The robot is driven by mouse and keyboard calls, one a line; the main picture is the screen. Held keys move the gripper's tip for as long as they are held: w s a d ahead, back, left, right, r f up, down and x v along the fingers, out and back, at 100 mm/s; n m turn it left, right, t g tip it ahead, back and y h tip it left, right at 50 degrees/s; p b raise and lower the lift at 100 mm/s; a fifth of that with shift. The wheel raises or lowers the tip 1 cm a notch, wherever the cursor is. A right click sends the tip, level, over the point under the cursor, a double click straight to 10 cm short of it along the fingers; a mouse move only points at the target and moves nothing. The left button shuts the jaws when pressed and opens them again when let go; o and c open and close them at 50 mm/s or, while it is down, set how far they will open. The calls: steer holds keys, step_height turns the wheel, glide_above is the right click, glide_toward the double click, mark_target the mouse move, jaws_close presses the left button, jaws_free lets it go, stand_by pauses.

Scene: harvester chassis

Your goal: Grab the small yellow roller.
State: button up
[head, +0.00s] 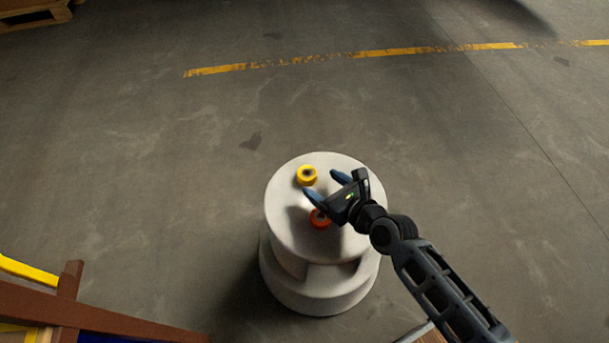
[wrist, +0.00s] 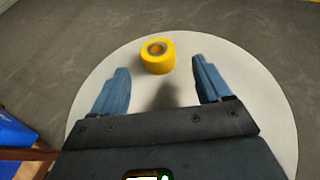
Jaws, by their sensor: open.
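The small yellow roller (head: 307,175) stands on the round top of a pale grey pedestal (head: 285,215). In the wrist view the yellow roller (wrist: 158,57) shows a dark hole with an orange-brown ring and sits ahead of my fingertips, roughly centred between them. My gripper (head: 323,184) is open and empty, with blue fingers apart, close to the roller on its lower right side in the head view. It also shows in the wrist view (wrist: 161,78). I cannot tell its exact height above the pedestal top.
An orange-red roller (head: 320,219) sits on the same pedestal top, partly under my gripper in the head view. Wooden beams (head: 90,318) and a yellow bar (head: 28,270) lie at lower left. A blue object (wrist: 14,135) is at the wrist view's left. Floor behind the pedestal is clear.

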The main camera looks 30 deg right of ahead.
mark_target(310, 176)
steer(key=b+x, duration=0.3)
steer(key=x, duration=0.3)
steer(key=shift+w+a, duration=0.2)
steer(key=shift+w, duration=0.15)
steer(key=shift+c, duration=0.2)
steer(key=c, duration=1)
